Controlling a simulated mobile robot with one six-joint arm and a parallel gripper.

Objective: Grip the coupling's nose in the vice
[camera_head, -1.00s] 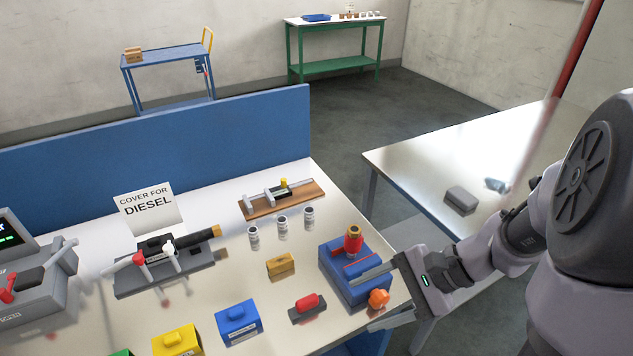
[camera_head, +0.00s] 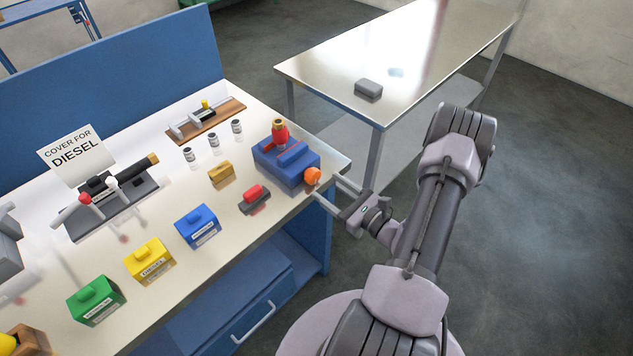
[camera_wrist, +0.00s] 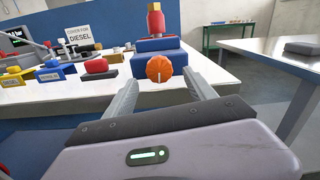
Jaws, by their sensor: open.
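The blue vice (camera_head: 268,160) sits at the right end of the white bench, with an orange knob (camera_head: 312,176) on its near side. The red coupling (camera_head: 280,134) with a brass-coloured top stands upright at the vice's jaws; whether its nose is clamped is hidden. The coupling also shows in the wrist view (camera_wrist: 156,22). My gripper (camera_head: 327,189) is open and empty at the bench's right edge, pointing at the knob. In the wrist view the orange knob (camera_wrist: 159,69) appears between and beyond the two fingers, with no contact visible.
A red-topped block (camera_head: 254,196), a small yellow block (camera_head: 221,172) and several small canisters (camera_head: 213,141) stand left of the vice. Blue (camera_head: 198,226), yellow and green boxes line the front edge. A second table (camera_head: 420,60) with a grey block (camera_head: 368,89) is behind.

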